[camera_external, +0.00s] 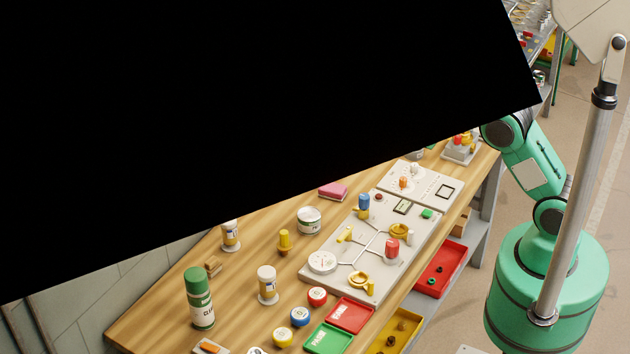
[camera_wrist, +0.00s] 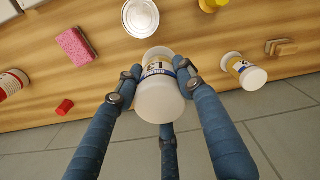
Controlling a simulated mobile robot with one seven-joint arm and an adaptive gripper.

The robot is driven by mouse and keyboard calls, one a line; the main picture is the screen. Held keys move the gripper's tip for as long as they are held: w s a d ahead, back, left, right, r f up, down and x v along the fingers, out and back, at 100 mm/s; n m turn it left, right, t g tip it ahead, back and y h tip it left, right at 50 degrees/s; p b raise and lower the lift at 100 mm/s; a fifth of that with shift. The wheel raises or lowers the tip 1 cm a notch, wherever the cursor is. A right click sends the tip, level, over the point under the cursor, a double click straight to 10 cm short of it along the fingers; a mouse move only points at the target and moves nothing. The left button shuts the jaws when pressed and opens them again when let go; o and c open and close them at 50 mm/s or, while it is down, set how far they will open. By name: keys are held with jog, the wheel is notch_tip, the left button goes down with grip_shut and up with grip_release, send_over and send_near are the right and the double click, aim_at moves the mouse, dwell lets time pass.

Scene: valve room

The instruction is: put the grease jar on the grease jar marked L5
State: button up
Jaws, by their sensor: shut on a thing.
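My gripper (camera_wrist: 158,74) shows in the wrist view, its blue fingers shut around a jar (camera_wrist: 158,100) with a white end and a yellow and dark label. The label's marking is too small to read surely. A similar white and yellow jar (camera_wrist: 240,70) stands on the bench to the right, apart from the held one; it also shows in the external view (camera_external: 230,236), partly cut off by the black area. Another such jar (camera_external: 267,284) stands nearer the front on a pale disc. I cannot read L5 on either. My gripper is hidden in the external view.
A large black shape (camera_external: 200,120) blocks much of the external view. On the bench (camera_external: 165,300) are a silver-lidded can (camera_external: 309,220), pink sponge (camera_external: 333,190), yellow piece (camera_external: 284,243), wooden block (camera_external: 213,266) and green-capped bottle (camera_external: 198,300). A valve panel (camera_external: 345,275) lies to the right.

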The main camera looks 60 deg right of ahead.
jog(key=s+a+r, duration=0.2)
jog(key=s+a, duration=0.9)
jog(key=s, duration=0.3)
jog(key=s+a+r, duration=0.2)
jog(key=s+a, duration=1)
jog(key=s, duration=0.1)
jog(key=shift+s+a, duration=0.15)
jog(key=shift+s, duration=0.25)
jog(key=shift+w+r, duration=0.1)
send_over(266, 272)
jog(key=f, duration=0.2)
jog(key=shift+r+p, duration=0.25)
jog(key=shift+p, duration=0.15)
jog(key=shift+f, duration=1.75)
jog(key=shift+f, duration=0.15)
